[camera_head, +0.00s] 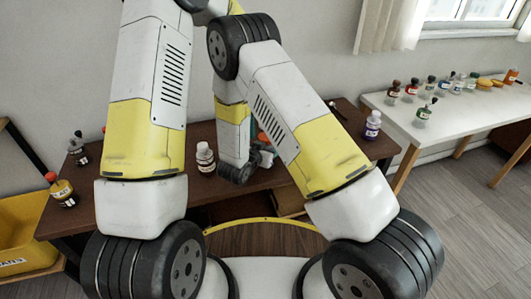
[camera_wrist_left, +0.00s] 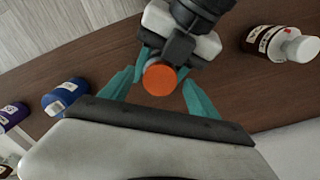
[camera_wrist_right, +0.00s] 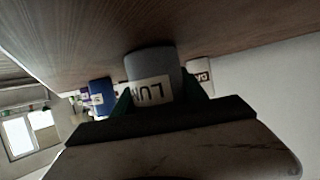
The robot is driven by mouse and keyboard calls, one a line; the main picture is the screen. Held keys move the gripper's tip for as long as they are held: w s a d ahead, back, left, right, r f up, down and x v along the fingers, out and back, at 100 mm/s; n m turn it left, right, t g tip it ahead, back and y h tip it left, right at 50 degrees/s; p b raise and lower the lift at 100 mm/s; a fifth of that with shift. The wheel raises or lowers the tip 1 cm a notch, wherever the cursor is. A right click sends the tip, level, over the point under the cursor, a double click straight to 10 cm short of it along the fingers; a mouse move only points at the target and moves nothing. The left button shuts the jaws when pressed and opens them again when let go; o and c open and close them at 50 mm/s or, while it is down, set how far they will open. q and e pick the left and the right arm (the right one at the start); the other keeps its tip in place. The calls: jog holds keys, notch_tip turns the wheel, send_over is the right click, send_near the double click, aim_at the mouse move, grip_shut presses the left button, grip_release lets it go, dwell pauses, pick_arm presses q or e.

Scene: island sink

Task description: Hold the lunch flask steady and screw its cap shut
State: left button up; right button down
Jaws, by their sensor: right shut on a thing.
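The lunch flask (camera_wrist_right: 150,66) is a grey cylinder with a pale label reading "LU…" in the right wrist view. My right gripper (camera_wrist_right: 158,98) is shut on the flask, with a green finger at each side. The orange cap (camera_wrist_left: 160,78) is seen end-on in the left wrist view, on the flask's end. Whether it is seated cannot be told. My left gripper (camera_wrist_left: 158,92) is open, its teal fingers either side of the cap with visible gaps. In the head view my arms hide most of the flask; a bit of orange (camera_head: 262,137) shows between them.
On the brown table (camera_head: 290,190) stand a brown bottle with a white cap (camera_head: 205,158), a purple bottle (camera_head: 372,124), a yellow bottle with a red cap (camera_head: 62,190) and a dark bottle (camera_head: 77,150). A white side table (camera_head: 460,120) holds several bottles. A yellow bin (camera_head: 22,240) is at left.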

pick_arm(q)
notch_tip(320, 180, up, 12)
dwell(0.6)
pick_arm(e)
jog(key=c, duration=0.5)
grip_release()
jog(key=v, duration=0.8)
jog(key=shift+d, duration=0.1)
jog(key=shift+w, duration=0.1)
